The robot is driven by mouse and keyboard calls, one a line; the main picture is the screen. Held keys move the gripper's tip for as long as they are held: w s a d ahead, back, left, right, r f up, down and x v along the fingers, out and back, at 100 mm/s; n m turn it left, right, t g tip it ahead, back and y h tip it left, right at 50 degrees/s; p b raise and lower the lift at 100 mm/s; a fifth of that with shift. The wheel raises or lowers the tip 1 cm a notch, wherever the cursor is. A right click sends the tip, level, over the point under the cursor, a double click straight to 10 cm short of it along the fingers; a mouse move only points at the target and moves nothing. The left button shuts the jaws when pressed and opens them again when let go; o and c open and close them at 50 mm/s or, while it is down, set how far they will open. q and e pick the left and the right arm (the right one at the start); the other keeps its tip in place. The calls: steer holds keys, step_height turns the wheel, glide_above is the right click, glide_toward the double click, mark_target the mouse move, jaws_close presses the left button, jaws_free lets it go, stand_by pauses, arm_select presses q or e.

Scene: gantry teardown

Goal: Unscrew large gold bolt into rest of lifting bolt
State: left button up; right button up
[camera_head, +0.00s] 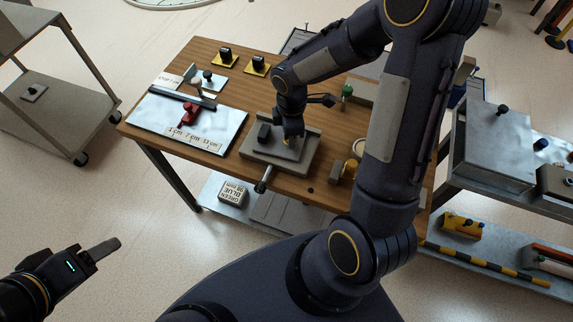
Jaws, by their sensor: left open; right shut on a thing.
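My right gripper (291,128) reaches down over a grey block fixture (258,149) near the middle of the wooden table. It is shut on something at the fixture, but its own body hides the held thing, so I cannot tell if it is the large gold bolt. My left gripper (102,249) is open and empty at the lower left, well away from the table.
The wooden table (228,167) also holds a metal plate (150,113) with a red clamp (189,114), and two yellow-based black knobs (257,66). A dark-tipped rod (263,182) sticks out past the front edge. Shelving carts stand left and right. Floor around my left gripper is clear.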

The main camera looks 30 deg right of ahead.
steer(key=shift+s, duration=0.1)
steer(key=shift+r+n+p, duration=0.1)
steer(key=shift+n+p, duration=0.4)
steer(key=shift+n, duration=1.1)
steer(key=o, duration=1.1)
step_height(320, 180, up, 8)
steer(key=shift+f, duration=0.2)
